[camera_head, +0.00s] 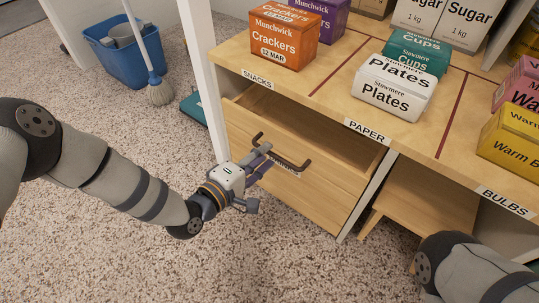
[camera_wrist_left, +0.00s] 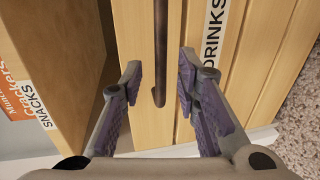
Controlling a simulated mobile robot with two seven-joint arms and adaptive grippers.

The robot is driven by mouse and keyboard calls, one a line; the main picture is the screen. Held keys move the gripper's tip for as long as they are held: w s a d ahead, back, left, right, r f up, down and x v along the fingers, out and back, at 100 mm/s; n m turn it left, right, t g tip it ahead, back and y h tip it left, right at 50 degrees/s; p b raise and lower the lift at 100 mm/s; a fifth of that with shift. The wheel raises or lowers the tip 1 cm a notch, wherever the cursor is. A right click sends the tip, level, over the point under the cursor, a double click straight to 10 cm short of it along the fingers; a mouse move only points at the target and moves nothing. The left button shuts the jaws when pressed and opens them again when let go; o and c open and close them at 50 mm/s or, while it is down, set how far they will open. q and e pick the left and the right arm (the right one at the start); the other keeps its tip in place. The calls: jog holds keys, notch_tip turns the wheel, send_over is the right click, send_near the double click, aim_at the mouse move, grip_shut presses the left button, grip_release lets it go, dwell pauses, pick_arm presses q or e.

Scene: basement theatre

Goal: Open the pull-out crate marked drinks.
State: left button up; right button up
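The drinks crate (camera_head: 315,190) is a pale wooden box under the shelf, with its inside showing between the front's top edge and the shelf. I cannot tell whether it is pulled out a little. Its dark bar handle (camera_head: 292,163) crosses the front and also shows in the left wrist view (camera_wrist_left: 160,45). The DRINKS label (camera_wrist_left: 213,35) is beside the handle, mostly hidden by my gripper in the head view. My left gripper (camera_head: 264,160) is at the handle, its fingers (camera_wrist_left: 160,82) apart on either side of the bar, with gaps visible. My right gripper is out of view.
The shelf above holds crackers (camera_head: 284,37), plates (camera_head: 394,88) and a yellow bulb box (camera_head: 512,135). A white post (camera_head: 205,75) stands left of the crate. A low wooden stool (camera_head: 425,195) is to the right. Speckled floor in front is clear.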

pick_arm(q)
jog(key=shift+b+x, duration=0.4)
jog(key=shift+x, duration=1.05)
grip_shut()
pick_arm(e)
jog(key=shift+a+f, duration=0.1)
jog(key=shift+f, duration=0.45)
